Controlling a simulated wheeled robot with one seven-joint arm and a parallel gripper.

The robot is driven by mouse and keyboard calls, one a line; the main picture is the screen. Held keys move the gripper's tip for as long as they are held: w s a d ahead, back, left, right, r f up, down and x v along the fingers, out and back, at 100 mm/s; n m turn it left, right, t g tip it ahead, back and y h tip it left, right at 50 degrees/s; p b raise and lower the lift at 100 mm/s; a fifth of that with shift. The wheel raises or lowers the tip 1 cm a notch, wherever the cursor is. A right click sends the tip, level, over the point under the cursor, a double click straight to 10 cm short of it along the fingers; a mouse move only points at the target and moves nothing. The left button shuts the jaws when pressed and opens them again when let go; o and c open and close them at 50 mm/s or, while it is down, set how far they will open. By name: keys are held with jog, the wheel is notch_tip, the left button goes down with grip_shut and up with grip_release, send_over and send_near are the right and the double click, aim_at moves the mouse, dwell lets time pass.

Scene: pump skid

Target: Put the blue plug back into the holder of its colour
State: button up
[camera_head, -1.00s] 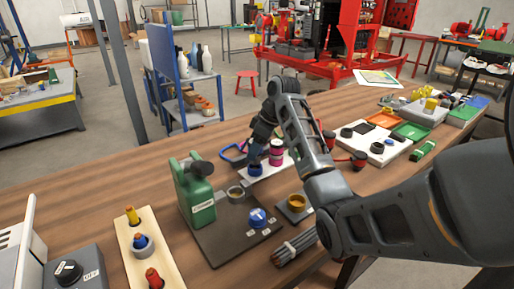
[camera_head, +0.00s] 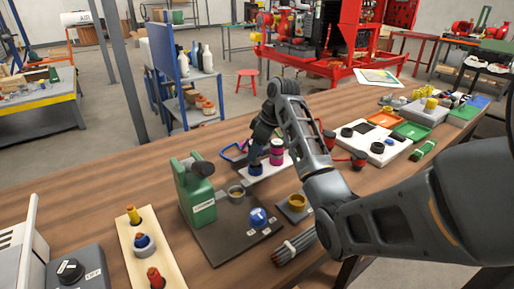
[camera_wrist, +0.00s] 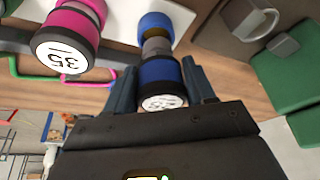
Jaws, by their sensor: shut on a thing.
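My gripper (camera_wrist: 162,88) is shut on the blue plug (camera_wrist: 160,72), with one finger on each side of its blue head. The plug's pale labelled end faces the wrist camera, and its grey shank points away towards the blue holder (camera_wrist: 155,21). The shank lines up with the blue ring; I cannot tell whether its tip is inside. The plug itself is mostly hidden there.
A pink plug marked 35 (camera_wrist: 68,42) stands beside the blue one and also shows in the head view (camera_head: 277,149).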

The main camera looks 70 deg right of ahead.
jog(key=shift+f+b, duration=0.35)
jog(key=shift+f, duration=1.15)
jog(key=o, duration=1.4)
jog(key=shift+c, duration=0.2)
jog(key=shift+r, duration=0.1)
jog(key=v, duration=0.7)
jog(key=shift+r, duration=0.35)
jog(key=shift+s+f, duration=0.1)
jog(key=shift+s, duration=0.15)
